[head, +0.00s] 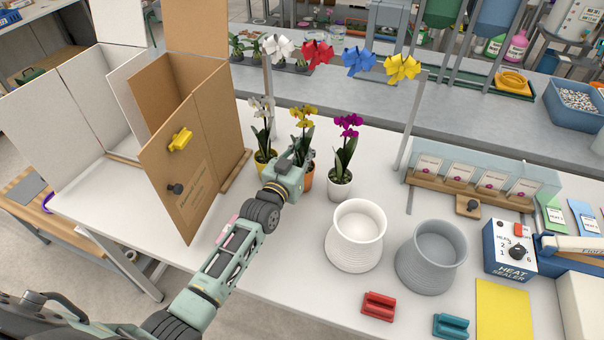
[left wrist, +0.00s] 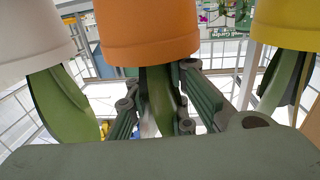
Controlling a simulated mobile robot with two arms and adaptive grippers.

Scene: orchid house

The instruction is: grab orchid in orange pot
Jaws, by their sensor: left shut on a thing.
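The orchid in the orange pot (head: 306,184) stands on the white table, with yellow blooms (head: 303,115) above. My left gripper (head: 299,160) covers part of its pot and leaves. In the left wrist view, which looks upside down, the orange pot (left wrist: 147,35) is in the middle. The fingers of my left gripper (left wrist: 163,100) are shut on the orchid's green leaves or stem, by the pot's rim. A white-flowered orchid in a yellow pot (head: 262,163) stands to the left, and a purple one in a white pot (head: 340,187) to the right. My right gripper is not in view.
A white ribbed pot (head: 358,236) and a grey ribbed pot (head: 430,258) stand to the right. A brown board (head: 185,175) stands left of my arm. Bows (head: 318,54) hang on a rail above the orchids.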

